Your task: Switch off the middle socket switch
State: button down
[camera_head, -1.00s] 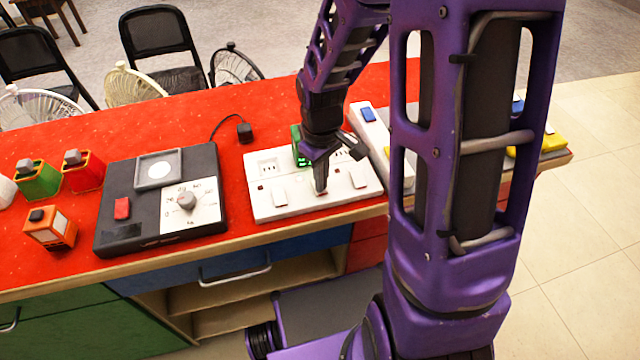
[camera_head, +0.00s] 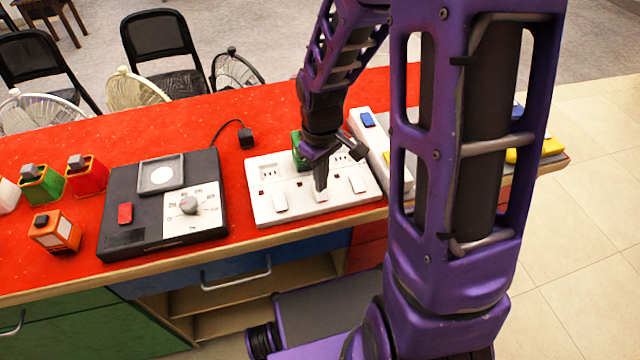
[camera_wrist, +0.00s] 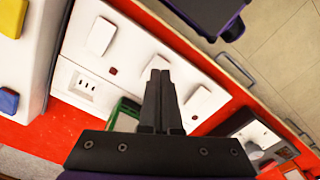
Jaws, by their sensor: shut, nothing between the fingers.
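The white socket board (camera_head: 262,216) lies on the red counter, with three white switches along its near side. My gripper (camera_head: 321,188) is shut and empty, pointing down at the middle switch (camera_head: 322,196) and partly covering it. In the wrist view the shut fingertips (camera_wrist: 160,74) overlap the lower edge of the middle switch (camera_wrist: 148,54); I cannot tell whether they touch it. The left switch (camera_head: 280,201) and right switch (camera_head: 358,184) are clear of my fingers. A green plug (camera_head: 298,148) sits in the middle socket, partly hidden by my gripper. The middle switch's tilt is unclear.
A black device with a dial (camera_head: 135,205) stands left of the board, and a black plug (camera_head: 246,137) lies behind it. A white block with a blue button (camera_head: 366,120) stands close on the right. Small coloured boxes (camera_head: 55,231) are at the far left.

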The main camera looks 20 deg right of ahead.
notch_tip(320, 180, up, 5)
jog(key=shift+f+p, duration=0.2)
jog(key=shift+p, duration=0.9)
